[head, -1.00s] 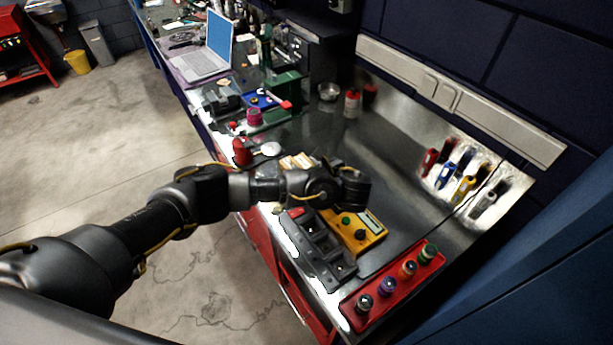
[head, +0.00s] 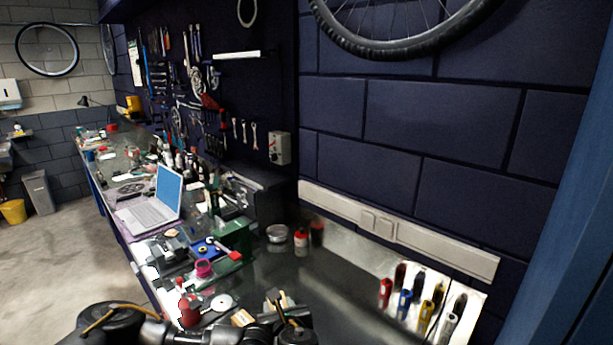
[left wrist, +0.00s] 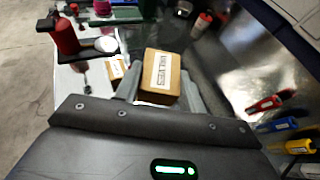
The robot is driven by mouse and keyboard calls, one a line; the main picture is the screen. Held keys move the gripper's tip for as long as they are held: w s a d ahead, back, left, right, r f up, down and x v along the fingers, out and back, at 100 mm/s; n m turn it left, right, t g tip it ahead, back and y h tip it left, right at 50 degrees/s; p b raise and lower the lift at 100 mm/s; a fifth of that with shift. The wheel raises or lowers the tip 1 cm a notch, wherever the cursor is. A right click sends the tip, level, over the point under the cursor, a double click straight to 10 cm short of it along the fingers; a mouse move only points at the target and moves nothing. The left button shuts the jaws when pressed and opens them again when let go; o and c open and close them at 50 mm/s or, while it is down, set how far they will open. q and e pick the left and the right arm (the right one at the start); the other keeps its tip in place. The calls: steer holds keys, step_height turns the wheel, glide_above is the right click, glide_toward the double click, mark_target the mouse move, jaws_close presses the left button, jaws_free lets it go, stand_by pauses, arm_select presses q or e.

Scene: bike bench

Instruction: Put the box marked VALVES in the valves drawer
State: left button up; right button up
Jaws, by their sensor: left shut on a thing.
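The box marked VALVES (left wrist: 158,75) is a small brown box with a white label. In the left wrist view it sits between the two fingers of my left gripper (left wrist: 158,92), which is shut on it. In the head view my left gripper is at the bottom edge, partly cut off, and the held box is mostly hidden there. My right gripper is in neither view. No drawer shows in the current views.
A second small labelled box (left wrist: 116,70) lies left of the held one. A red bottle (head: 190,310), a green box (head: 232,240) and a laptop (head: 160,205) stand along the bench. Screwdrivers (head: 422,305) are at the right; the dark bench middle (head: 330,285) is clear.

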arm_select(q)
steer(key=r+m+h, duration=0.1)
steer(key=a+r+h+b, duration=0.1)
steer(key=r+m+h+b, duration=0.1)
steer(key=shift+s+a+r+m+t, duration=0.15)
steer(key=shift+s+m+t, duration=0.15)
steer(key=shift+s, duration=0.05)
steer(key=s+a+r+b, duration=0.2)
steer(key=a+b, duration=0.1)
steer(key=a, duration=0.4)
steer(key=s+a+r+h+b, duration=0.1)
steer(key=s+a+r+b, duration=0.1)
steer(key=a, duration=0.5)
steer(key=shift+s+r+m+b, duration=0.4)
steer(key=shift+r+b, duration=0.25)
steer(key=shift+b, duration=0.1)
step_height(320, 180, down, 6)
steer(key=s, duration=0.1)
steer(key=shift+s, duration=0.3)
